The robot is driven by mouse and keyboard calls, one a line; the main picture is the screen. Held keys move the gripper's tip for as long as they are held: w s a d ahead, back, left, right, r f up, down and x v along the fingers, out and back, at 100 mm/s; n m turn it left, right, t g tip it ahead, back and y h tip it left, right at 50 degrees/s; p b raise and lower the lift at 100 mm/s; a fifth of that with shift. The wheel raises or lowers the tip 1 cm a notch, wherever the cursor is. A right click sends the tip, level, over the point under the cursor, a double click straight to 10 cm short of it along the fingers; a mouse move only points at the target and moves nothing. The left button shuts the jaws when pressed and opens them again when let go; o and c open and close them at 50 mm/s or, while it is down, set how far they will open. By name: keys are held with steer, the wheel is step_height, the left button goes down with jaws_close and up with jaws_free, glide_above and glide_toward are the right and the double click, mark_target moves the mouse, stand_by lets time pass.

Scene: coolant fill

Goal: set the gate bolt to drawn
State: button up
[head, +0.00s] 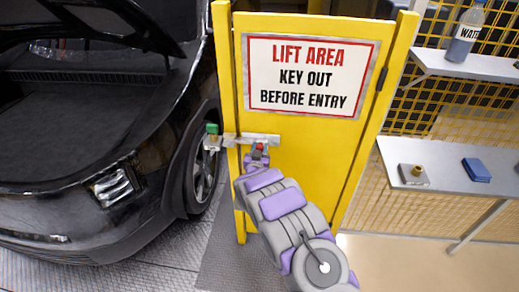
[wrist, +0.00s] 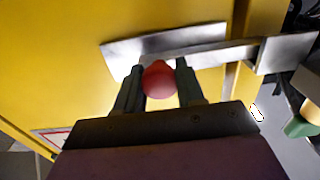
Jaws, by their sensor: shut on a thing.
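The yellow gate (head: 305,150) is closed beside its post (head: 226,80). The metal gate bolt (head: 267,139) lies across the gate's left edge, and its bar (wrist: 243,53) appears to bridge the gap into a metal block (wrist: 287,52) on the post. The bolt's red knob (head: 259,147) also shows in the wrist view (wrist: 159,80). My gripper (head: 257,155) is at the knob; in the wrist view its two fingers (wrist: 160,85) are shut on either side of it. The fingers hide part of the bolt plate.
A green-topped fitting (head: 212,129) sits on the post's left side and shows in the wrist view (wrist: 298,126). A black car (head: 100,200) stands close at left. At right, shelves hold a bottle (head: 465,35), a brass-topped block (head: 414,175) and a blue item (head: 476,169).

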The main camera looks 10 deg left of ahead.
jaws_close()
steer(key=d+p, duration=0.1)
steer(key=d, duration=0.4)
steer(key=shift+s+d, duration=0.1)
steer(key=shift+d, duration=0.1)
steer(key=o, duration=1)
jaws_free()
steer(key=shift+d, duration=0.1)
steer(key=s+p, duration=0.2)
steer(key=s, duration=1.5)
steer(key=shift+s+a, duration=0.15)
steer(key=shift+a, duration=0.2)
steer(key=shift+f, duration=0.1)
